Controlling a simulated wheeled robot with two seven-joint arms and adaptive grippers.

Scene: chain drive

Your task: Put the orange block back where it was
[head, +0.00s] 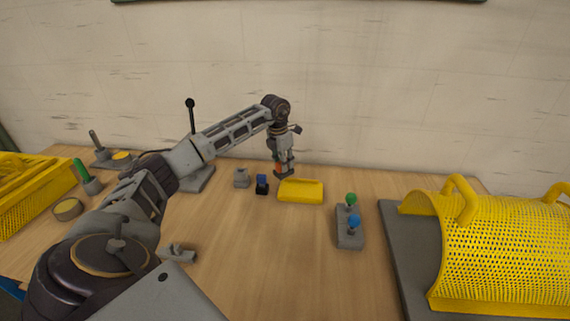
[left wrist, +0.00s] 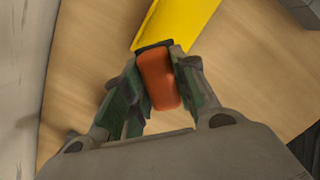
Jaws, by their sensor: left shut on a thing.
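The orange block (left wrist: 160,80) is between the two fingers of my left gripper (left wrist: 155,85) in the left wrist view. The fingers are shut on its sides. In the head view my left gripper (head: 284,172) points down near the back of the table, and only a small bit of the orange block (head: 279,168) shows. My right gripper is not in view.
A blue-topped black piece (head: 262,185) and a grey block (head: 241,177) stand left of the tray. A grey base with green and blue knobs (head: 349,240) is to the right. A yellow perforated guard (head: 500,250) fills the far right. The front middle of the table is clear.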

